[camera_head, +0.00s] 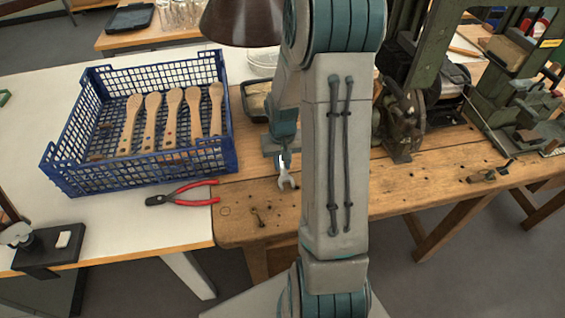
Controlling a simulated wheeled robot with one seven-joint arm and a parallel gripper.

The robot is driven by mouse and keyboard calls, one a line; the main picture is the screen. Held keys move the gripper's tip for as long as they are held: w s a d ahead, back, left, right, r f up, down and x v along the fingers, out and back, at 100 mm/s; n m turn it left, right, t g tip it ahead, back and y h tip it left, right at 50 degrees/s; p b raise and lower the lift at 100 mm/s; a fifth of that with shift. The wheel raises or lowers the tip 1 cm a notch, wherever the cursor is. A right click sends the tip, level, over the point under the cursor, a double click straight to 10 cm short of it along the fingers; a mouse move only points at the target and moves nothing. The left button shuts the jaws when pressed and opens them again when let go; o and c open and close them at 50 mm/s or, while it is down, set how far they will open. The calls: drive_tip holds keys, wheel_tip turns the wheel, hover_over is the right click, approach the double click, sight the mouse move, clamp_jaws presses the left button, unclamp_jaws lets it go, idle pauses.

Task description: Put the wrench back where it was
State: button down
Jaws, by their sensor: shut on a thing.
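The wrench (286,180) is a small silver open-ended wrench, seen just left of my arm near the middle of the picture. It hangs upright with its open jaw end down. My gripper (283,155) is shut on its upper part, above the wooden workbench (385,186). My arm hides part of the gripper and the bench behind it. I cannot tell whether the wrench's lower end touches the bench top.
Red-handled pliers (190,195) lie by the bench's left edge. A black tray (254,101) is behind my gripper. Green machinery (505,85) stands at right.

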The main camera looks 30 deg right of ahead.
drive_tip(key=shift+f, duration=0.35)
drive_tip(key=shift+f, duration=0.15)
drive_tip(key=c, duration=1.3)
unclamp_jaws()
wheel_tip(320, 180, up, 7)
drive_tip(key=shift+r, duration=0.15)
drive_tip(key=s+a+r+n+t, duration=0.1)
drive_tip(key=s+a+r, duration=0.3)
drive_tip(key=s, duration=0.1)
drive_tip(key=s+a+r+n+t, duration=0.1)
drive_tip(key=s+a+r, duration=0.3)
drive_tip(key=s+r, duration=0.1)
drive_tip(key=s+a+r+n, duration=0.1)
drive_tip(key=s+a+r, duration=0.3)
drive_tip(key=s, duration=0.1)
drive_tip(key=shift+a+r+t, duration=0.15)
drive_tip(key=shift+r+t, duration=0.15)
drive_tip(key=shift+t, duration=0.1)
